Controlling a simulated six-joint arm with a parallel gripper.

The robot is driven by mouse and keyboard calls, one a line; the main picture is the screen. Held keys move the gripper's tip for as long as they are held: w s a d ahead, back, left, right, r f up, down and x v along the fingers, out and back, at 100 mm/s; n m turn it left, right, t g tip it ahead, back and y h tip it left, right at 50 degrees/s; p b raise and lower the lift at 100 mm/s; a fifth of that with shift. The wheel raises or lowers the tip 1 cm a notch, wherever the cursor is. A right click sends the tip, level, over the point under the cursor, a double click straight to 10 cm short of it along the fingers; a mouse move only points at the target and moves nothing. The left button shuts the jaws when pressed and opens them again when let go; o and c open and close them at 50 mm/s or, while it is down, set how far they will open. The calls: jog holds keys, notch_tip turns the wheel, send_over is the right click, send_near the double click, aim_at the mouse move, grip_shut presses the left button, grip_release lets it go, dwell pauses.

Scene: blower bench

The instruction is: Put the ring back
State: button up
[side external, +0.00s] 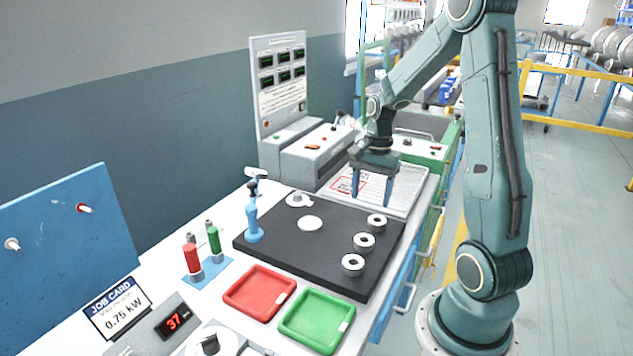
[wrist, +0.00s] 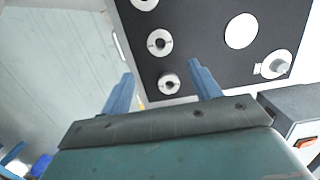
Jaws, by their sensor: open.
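Three white rings with dark centres stand in a row on the right side of the black mat (side external: 290,255): a rear ring (side external: 376,220), a middle ring (side external: 364,242) and a front ring (side external: 352,265). In the wrist view the nearest ring (wrist: 168,84) appears between my fingertips, with another ring (wrist: 159,42) beyond it. My gripper (side external: 373,197) is open and empty, fingers pointing down, over the light grey panel behind the mat. It also shows in the wrist view (wrist: 160,75). Which ring the task means, I cannot tell.
A flat white disc (side external: 310,223) and a white knobbed part (side external: 298,199) lie on the mat. Red (side external: 259,292) and green (side external: 317,320) trays sit in front. A grey control box (side external: 318,155) stands behind.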

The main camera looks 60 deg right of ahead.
jog(key=s+a+r+n+t, duration=0.2)
jog(key=s+a+r+n, duration=0.2)
jog(key=a+r+n, duration=0.3)
jog(key=s+a+r+n+t+h, duration=0.1)
jog(key=s+a+r+n+t, duration=0.2)
jog(key=s+a+r+n, duration=0.2)
jog(key=shift+s+a+r+n+t, duration=0.25)
jog(key=shift+a+r+n, duration=1.4)
jog(key=shift+a+n, duration=2.4)
jog(key=shift+w+a+m, duration=0.15)
jog(key=shift+a+m, duration=0.9)
